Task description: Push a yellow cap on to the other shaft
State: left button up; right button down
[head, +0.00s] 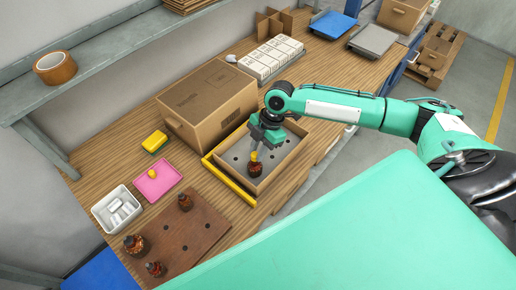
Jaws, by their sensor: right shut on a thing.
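My right gripper (256,151) points down over the shallow brown tray (289,163). It is shut on a small yellow cap (254,156), directly above a copper-brown armature (255,170) in the tray. The fingers partly hide the cap and the shaft top, so I cannot tell how far the cap sits on the shaft. Another yellow cap (152,173) stands on a pink pad (163,187) to the left. My left gripper is not in view.
Several armatures, one at the back (184,203), stand on a brown holed board (190,235). A white bin (108,226) holds pale cylinders. A cardboard box (210,103) stands behind the tray, and a yellow bar (229,182) lines its left side. A yellow-and-green block (155,142) lies nearby.

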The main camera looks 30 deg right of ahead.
jog(key=c, duration=1.2)
grip_release()
jog(key=shift+b+v, duration=1.7)
jog(key=shift+v, duration=5.25)
jog(key=shift+w, duration=0.1)
jog(key=b+v, duration=0.2)
jog(key=v, duration=1.1)
jog(key=shift+d+r, duration=0.2)
jog(key=shift+r, duration=0.15)
